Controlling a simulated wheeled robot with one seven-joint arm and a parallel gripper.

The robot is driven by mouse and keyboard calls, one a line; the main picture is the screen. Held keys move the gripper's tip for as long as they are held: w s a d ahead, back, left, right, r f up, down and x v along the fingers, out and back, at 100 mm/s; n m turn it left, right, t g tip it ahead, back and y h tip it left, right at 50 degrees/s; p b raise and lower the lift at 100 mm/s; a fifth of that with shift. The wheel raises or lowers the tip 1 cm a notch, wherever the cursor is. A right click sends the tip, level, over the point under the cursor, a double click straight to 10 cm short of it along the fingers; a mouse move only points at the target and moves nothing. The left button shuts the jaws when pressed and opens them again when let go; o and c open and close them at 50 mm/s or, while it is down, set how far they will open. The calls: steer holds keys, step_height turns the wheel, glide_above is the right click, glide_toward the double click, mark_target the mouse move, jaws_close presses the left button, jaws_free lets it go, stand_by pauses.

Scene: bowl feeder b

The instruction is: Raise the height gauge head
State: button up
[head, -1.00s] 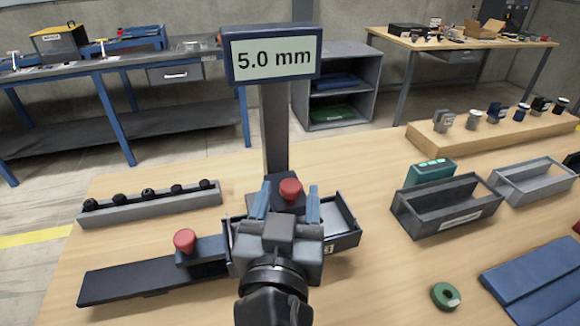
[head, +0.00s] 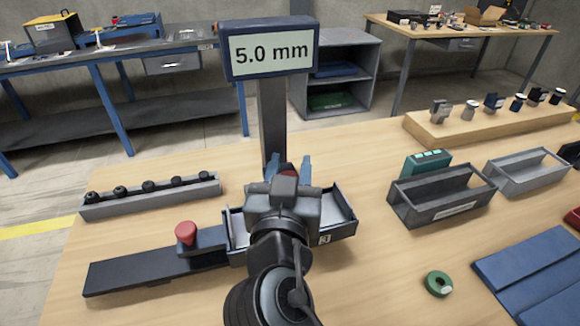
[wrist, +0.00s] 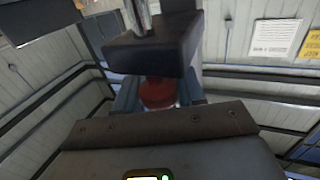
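The height gauge has a dark post (head: 273,125) with a display (head: 270,52) at its top reading 5.0 mm. Its head, a dark block (wrist: 152,50) with a red knob (wrist: 158,94), is mostly hidden behind my gripper in the head view. My gripper (head: 289,168) is at the knob, with its blue fingers drawn in close on either side. In the wrist view the knob sits between the fingers, below the dark block as pictured. The fingers look shut on the knob, though the contact itself is hard to see.
A second red knob (head: 187,233) stands on a dark slide (head: 150,272) at left, beside a tray (head: 347,225). A rack with several black knobs (head: 150,197) lies behind. Bins (head: 440,198), a green ring (head: 438,284) and a blue mat (head: 540,275) are at right.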

steer(key=shift+r, duration=0.1)
jaws_close()
steer(key=shift+r, duration=0.15)
step_height(320, 180, up, 6)
steer(key=shift+r+p, duration=0.1)
steer(key=shift+p, duration=0.6)
steer(key=shift+o, duration=2)
jaws_free()
steer(key=shift+o, duration=0.8)
steer(key=shift+f, duration=0.2)
steer(key=shift+f, duration=0.1)
